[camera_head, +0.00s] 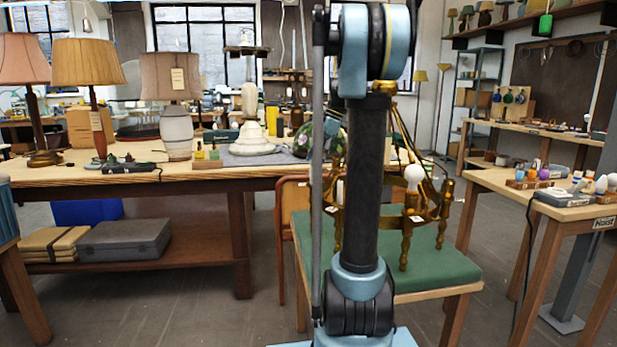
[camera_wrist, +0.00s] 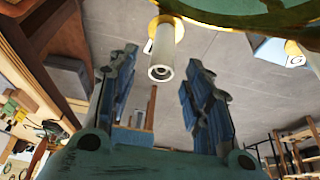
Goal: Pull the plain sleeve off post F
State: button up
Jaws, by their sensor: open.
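A brass chandelier (camera_head: 428,205) stands on a green-topped bench in the head view, partly hidden behind my arm. One of its cups holds a white bulb (camera_head: 413,177). In the wrist view a plain white sleeve (camera_wrist: 161,62) sits on a brass cup, its open round end facing my gripper (camera_wrist: 162,70). My gripper is open, with one finger on each side of the sleeve's end and visible gaps to both. I cannot tell how deep the sleeve lies between the fingers. No letter F is readable. My gripper is hidden in the head view.
A green pad (camera_head: 455,265) covers the bench. A long table (camera_head: 130,178) with several lamps stands at the left. A side table (camera_head: 575,212) with bulbs and a hanging cable is at the right. Another white fitting (camera_wrist: 293,52) shows at the right in the wrist view.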

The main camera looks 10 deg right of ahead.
aim_at(311, 167)
jog(key=shift+x, duration=3.4)
grip_shut()
jog(key=shift+r, duration=0.1)
notch_tip(311, 167, up, 10)
